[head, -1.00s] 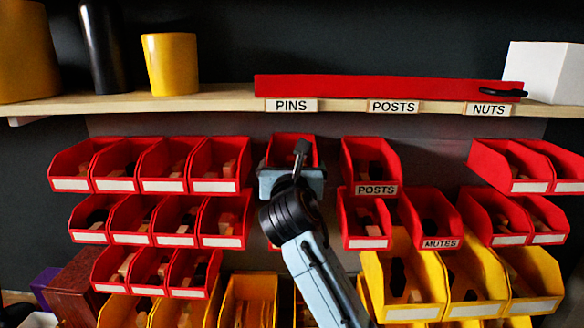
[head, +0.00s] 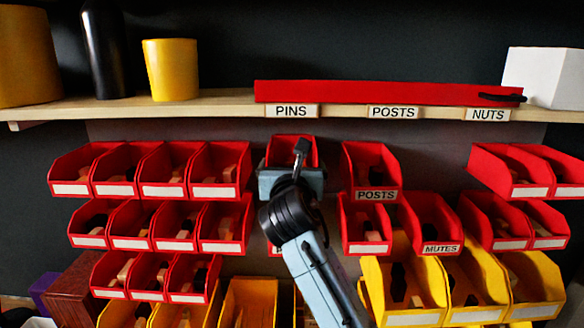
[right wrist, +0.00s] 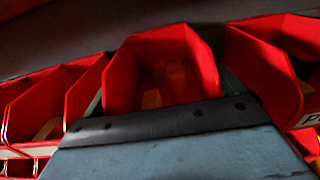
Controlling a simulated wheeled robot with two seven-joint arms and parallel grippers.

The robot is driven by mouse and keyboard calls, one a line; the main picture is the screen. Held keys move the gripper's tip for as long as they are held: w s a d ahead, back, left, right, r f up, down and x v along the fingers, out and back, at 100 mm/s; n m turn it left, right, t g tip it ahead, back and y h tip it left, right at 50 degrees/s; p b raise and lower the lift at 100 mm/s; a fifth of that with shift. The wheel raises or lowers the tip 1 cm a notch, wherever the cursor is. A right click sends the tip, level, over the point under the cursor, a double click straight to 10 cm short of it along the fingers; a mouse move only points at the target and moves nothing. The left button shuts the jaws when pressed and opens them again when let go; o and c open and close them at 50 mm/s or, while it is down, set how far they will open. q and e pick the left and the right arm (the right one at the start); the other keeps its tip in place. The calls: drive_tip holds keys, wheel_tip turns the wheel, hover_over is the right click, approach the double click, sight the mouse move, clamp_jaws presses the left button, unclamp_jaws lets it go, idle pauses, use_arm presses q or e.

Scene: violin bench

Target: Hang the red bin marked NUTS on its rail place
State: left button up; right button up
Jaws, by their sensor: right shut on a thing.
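My right gripper (head: 292,180) is in the middle of the head view, in front of the rack under the PINS label. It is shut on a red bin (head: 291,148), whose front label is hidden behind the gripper. In the right wrist view the same red bin (right wrist: 163,65) sits between the fingers, with some small pieces inside. I cannot read whether it is the NUTS bin. The shelf-edge NUTS label (head: 488,115) is at the right, with a bare gap in the top bin row to its lower left. My left gripper is not in view.
A red bin marked POSTS (head: 370,172) hangs right of the held bin, and one marked MUTES (head: 431,222) hangs lower. Red bins (head: 219,170) fill the left rows. Yellow bins (head: 403,282) stand below. The wooden shelf (head: 222,103) runs above.

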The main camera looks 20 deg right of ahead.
drive_tip(key=shift+v, duration=1.6)
idle(1.0)
drive_tip(key=v, duration=1.7)
idle(1.3)
drive_tip(key=shift+r, duration=0.1)
